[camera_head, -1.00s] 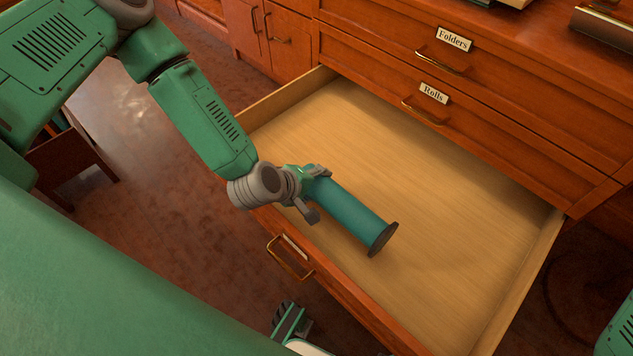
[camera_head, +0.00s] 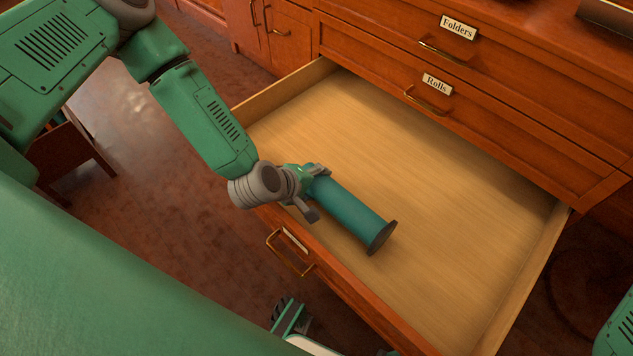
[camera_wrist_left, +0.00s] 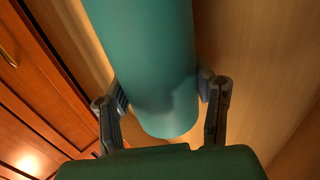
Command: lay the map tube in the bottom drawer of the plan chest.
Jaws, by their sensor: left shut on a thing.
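The map tube (camera_head: 346,212) is a teal cylinder with a dark end cap, angled down to the right over the near part of the open bottom drawer (camera_head: 440,200). My left gripper (camera_head: 316,193) is shut around its near-left end, just inside the drawer's front. The left wrist view shows the tube (camera_wrist_left: 150,60) between the two fingers (camera_wrist_left: 163,95). Whether the tube touches the drawer floor I cannot tell. The drawer is pulled out of the wooden plan chest (camera_head: 520,110) and otherwise looks empty.
Shut drawers labelled "Folders" (camera_head: 459,27) and "Rolls" (camera_head: 437,84) with brass handles sit above the open one. The drawer's front (camera_head: 350,300) and right side wall (camera_head: 520,285) rise as edges. Its bare floor is free beyond and right of the tube.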

